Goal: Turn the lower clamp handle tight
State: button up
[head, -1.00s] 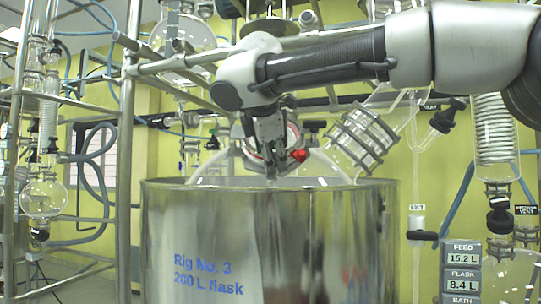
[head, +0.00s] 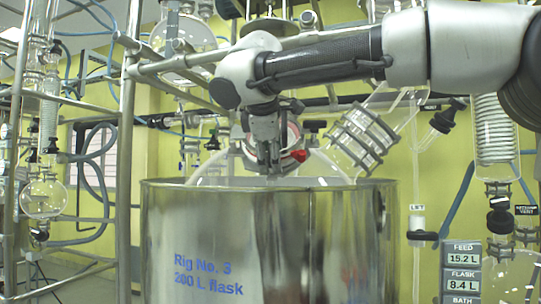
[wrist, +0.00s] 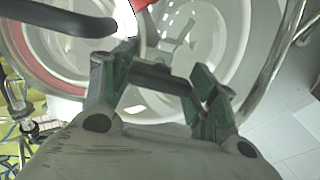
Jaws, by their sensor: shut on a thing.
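My gripper (head: 270,165) is over the near rim of the steel vessel, at the glass flask neck. In the wrist view my gripper (wrist: 163,76) has its two green-padded fingers on either side of a short dark bar, which looks like the clamp handle (wrist: 158,79). It is shut on this handle. In the head view the fingers and arm hide the handle and most of the clamp. A red part (head: 299,156) shows just right of the fingers. How tight the clamp is cannot be seen.
The steel vessel (head: 220,235) marked Rig No. 3 stands directly below my gripper. A glass neck with a ribbed metal coupling (head: 362,138) is close on the right. Metal frame tubes (head: 126,150) stand on the left. A black curved bar (wrist: 60,17) crosses the wrist view's upper left.

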jog(key=o, duration=1)
jog(key=v, duration=1.2)
